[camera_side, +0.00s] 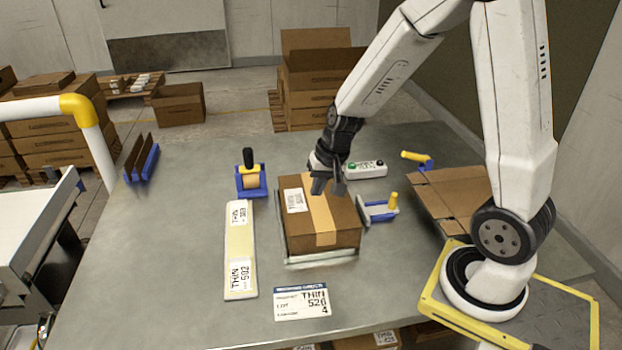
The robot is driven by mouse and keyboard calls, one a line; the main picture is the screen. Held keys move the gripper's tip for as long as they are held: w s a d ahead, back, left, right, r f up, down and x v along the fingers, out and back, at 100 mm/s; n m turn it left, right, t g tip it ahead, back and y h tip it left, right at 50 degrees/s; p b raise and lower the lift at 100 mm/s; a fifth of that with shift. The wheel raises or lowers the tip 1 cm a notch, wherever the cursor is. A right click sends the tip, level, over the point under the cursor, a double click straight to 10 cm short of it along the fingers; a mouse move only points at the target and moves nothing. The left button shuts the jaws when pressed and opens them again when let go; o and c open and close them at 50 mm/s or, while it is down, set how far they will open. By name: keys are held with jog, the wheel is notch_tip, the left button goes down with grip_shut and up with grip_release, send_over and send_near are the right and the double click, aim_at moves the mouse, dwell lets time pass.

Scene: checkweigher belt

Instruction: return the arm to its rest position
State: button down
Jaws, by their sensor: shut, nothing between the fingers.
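My gripper (328,190) is shut and empty. It points down just above the far part of a taped cardboard box (343,238). I cannot tell whether the fingertips touch the box top. The box is closed, with a tan tape strip over its top and a white label on its left. It sits on a metal plate (322,259) on the grey table (180,230). My arm reaches in from its base at the right of the table.
A blue tape dispenser (250,180), a label strip (240,250), a printed card (301,303), a white button unit (365,169) and a blue yellow-handled tool (380,209) surround the box. Flat cardboard (450,197) lies at right. The table's left side is mostly clear.

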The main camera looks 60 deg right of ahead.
jog(key=s+a+r+n+h, duration=0.1)
jog(key=s+a+n, duration=0.5)
jog(key=s+n, duration=0.2)
jog(key=shift+a, duration=0.2)
jog(key=shift+r, duration=0.1)
dwell(0.6)
